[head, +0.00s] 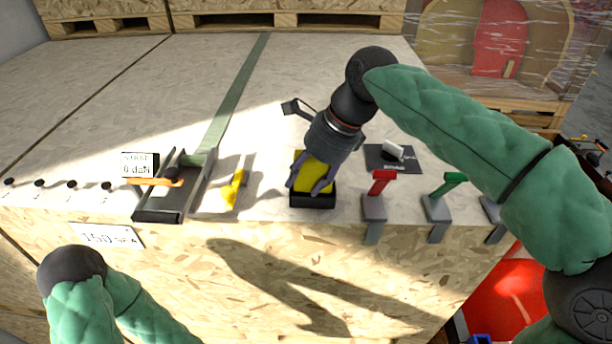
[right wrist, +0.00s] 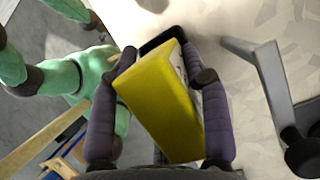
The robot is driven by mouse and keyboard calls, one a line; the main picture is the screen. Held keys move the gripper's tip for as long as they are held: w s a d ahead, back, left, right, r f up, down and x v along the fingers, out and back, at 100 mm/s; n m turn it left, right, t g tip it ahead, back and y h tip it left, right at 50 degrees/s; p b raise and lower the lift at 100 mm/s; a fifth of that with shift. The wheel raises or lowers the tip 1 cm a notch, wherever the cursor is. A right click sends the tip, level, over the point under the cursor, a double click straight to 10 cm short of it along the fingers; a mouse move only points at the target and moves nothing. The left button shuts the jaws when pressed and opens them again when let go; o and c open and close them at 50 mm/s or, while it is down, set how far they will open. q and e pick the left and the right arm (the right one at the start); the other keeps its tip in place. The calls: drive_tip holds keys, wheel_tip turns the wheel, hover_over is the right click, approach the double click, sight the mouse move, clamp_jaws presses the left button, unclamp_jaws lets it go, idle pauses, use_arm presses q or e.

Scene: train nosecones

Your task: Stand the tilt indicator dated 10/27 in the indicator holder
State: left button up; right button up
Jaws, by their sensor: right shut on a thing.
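The tilt indicator is a yellow block (head: 315,172) between the fingers of my right gripper (head: 308,185), which is shut on it. In the right wrist view the yellow block (right wrist: 160,105) shows a broad yellow face and a pale side; its date is not readable. The indicator holder (head: 313,202) is a black open box near the table's front edge, directly under the block. The holder's rim (right wrist: 162,38) also shows at the block's far end. The block's lower end is at the holder's opening; I cannot tell how deep. My left gripper is out of view.
A yellow tool (head: 234,188) lies left of the holder. A white switch on a dark plate (head: 388,163) sits behind.

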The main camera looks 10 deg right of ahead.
drive_tip(key=shift+s+f+g, duration=0.15)
drive_tip(key=shift+f, duration=0.55)
drive_tip(key=shift+s+f+g, duration=0.15)
drive_tip(key=shift+f, duration=0.5)
drive_tip(key=shift+c, duration=0.8)
drive_tip(key=o, duration=1.3)
drive_tip(key=shift+o, duration=1.1)
drive_tip(key=shift+w+a, duration=0.1)
drive_tip(key=shift+w, duration=0.2)
drive_tip(key=shift+r, duration=0.15)
drive_tip(key=shift+r, duration=0.25)
